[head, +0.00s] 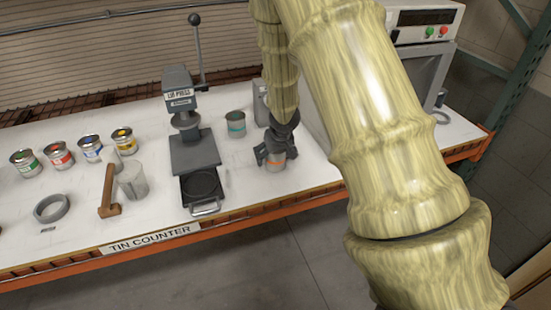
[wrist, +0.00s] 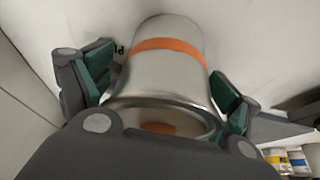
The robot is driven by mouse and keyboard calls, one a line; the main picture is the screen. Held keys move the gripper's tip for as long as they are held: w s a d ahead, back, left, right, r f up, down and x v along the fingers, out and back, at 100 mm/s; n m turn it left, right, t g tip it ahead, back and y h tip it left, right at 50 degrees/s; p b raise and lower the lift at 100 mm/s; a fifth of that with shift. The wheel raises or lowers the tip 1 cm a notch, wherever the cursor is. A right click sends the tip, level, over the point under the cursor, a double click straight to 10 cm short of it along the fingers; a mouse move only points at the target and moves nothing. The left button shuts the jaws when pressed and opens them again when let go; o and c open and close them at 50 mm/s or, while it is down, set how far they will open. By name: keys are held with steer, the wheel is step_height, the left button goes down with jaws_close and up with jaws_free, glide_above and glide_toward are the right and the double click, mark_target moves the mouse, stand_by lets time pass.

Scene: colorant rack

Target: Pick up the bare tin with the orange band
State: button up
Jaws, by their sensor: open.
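The bare metal tin with the orange band (wrist: 168,62) stands between the open fingers of my gripper (wrist: 165,90) in the wrist view. A finger pad is on each side of it, and I cannot tell whether either touches. In the head view the tin (head: 276,162) stands on the white counter right of the tin press, its upper part hidden by my gripper (head: 275,150). A similar tin with a teal band (head: 236,124) stands behind it to the left.
The tin press (head: 190,140) with its tray stands left of my gripper. A white machine (head: 425,50) stands at the right. The counter's orange front edge (head: 225,222) is close.

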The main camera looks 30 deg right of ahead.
steer(key=shift+c, duration=0.2)
steer(key=c, duration=1.1)
steer(key=shift+s, duration=0.1)
steer(key=shift+r, duration=0.1)
steer(key=shift+c, duration=0.3)
